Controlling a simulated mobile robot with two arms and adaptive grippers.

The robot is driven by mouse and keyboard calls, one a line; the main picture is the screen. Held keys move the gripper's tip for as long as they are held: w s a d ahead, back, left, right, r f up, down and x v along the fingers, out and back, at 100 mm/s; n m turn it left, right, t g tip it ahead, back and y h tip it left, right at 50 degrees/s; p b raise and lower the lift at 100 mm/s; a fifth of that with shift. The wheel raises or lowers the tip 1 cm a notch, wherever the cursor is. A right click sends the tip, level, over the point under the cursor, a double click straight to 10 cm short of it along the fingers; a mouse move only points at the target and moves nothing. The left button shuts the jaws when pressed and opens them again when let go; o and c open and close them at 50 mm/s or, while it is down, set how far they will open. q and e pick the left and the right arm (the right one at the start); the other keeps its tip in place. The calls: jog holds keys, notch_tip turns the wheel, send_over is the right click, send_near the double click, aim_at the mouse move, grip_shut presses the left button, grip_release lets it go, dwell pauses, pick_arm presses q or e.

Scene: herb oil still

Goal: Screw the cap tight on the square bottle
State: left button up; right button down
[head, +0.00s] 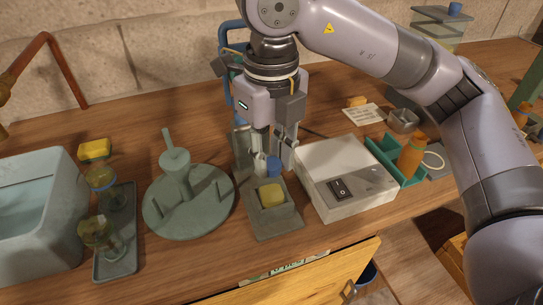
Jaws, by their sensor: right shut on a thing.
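My right gripper (272,158) points down over the middle of the table. It is shut on a small blue cap (273,168), which shows between and just below its fingers. Whether the cap is on a bottle neck I cannot tell, as the fingers and the holder hide what is below and behind. I cannot make out the square bottle for certain. My left gripper is out of view.
A white switch box (322,160) is close on the right, a round grey-green stand (215,214) on the left. Further left are a tray (118,264) with glassware and a grey basin (78,222). An orange bottle (411,158) is right.

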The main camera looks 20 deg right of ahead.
jog(key=m+b, duration=0.1)
jog(key=m, duration=0.5)
jog(key=shift+f, duration=0.1)
jog(key=m, duration=0.3)
jog(key=shift+m+b, duration=0.3)
jog(key=shift+b, duration=0.05)
jog(key=shift+m, duration=1.1)
jog(key=shift+m+b, duration=0.3)
jog(key=shift+m, duration=0.3)
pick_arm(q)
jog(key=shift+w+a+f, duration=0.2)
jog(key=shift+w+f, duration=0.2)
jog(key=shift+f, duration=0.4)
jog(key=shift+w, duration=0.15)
pick_arm(e)
jog(key=c, duration=1.3)
grip_release()
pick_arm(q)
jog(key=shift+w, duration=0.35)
